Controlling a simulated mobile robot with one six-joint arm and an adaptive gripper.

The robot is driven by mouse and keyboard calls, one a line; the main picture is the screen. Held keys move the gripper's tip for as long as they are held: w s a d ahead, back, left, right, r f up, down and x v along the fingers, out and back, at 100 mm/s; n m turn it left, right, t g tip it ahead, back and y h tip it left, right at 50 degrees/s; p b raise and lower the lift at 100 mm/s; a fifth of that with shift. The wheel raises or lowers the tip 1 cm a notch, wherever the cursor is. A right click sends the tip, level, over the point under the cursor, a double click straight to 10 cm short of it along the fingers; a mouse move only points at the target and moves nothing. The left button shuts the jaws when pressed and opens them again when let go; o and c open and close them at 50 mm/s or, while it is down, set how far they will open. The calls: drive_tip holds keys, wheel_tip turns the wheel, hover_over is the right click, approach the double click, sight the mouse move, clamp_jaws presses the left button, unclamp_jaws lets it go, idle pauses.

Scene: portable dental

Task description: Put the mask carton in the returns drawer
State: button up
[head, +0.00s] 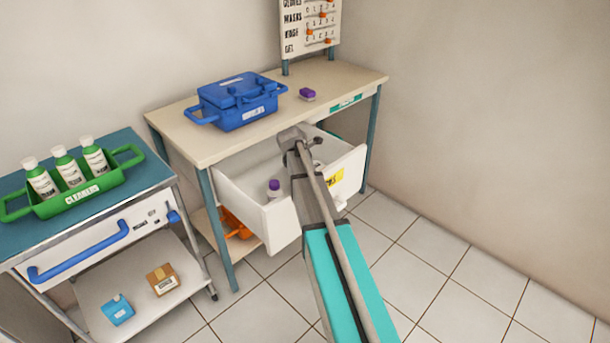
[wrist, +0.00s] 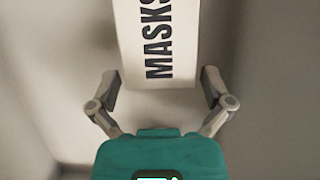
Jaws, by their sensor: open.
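The mask carton (wrist: 158,42), a white box face lettered MASKS, shows in the wrist view at top centre, partly cut off by the frame. My gripper (wrist: 160,82) is open, with one finger on each side of the carton's near end. The left fingertip is very close to it; I cannot tell whether it touches. The right finger shows a small gap. In the head view, my gripper (head: 302,150) is over the pulled-out white drawer (head: 270,215) under the desk, and my arm hides part of its inside. The drawer front bears a yellow label, too small to read.
A purple-capped bottle (head: 274,188) stands in the drawer. A blue case (head: 240,103) and a purple item (head: 307,94) are on the desk (head: 345,76). The cart at left holds a green bottle caddy (head: 75,198), with a brown box (head: 162,280) and blue box (head: 118,310) below.

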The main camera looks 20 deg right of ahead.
drive_tip(key=p+v, duration=1)
drive_tip(key=v, duration=0.1)
drive_tip(key=shift+r, duration=0.2)
drive_tip(key=shift+a, duration=0.1)
idle(0.7)
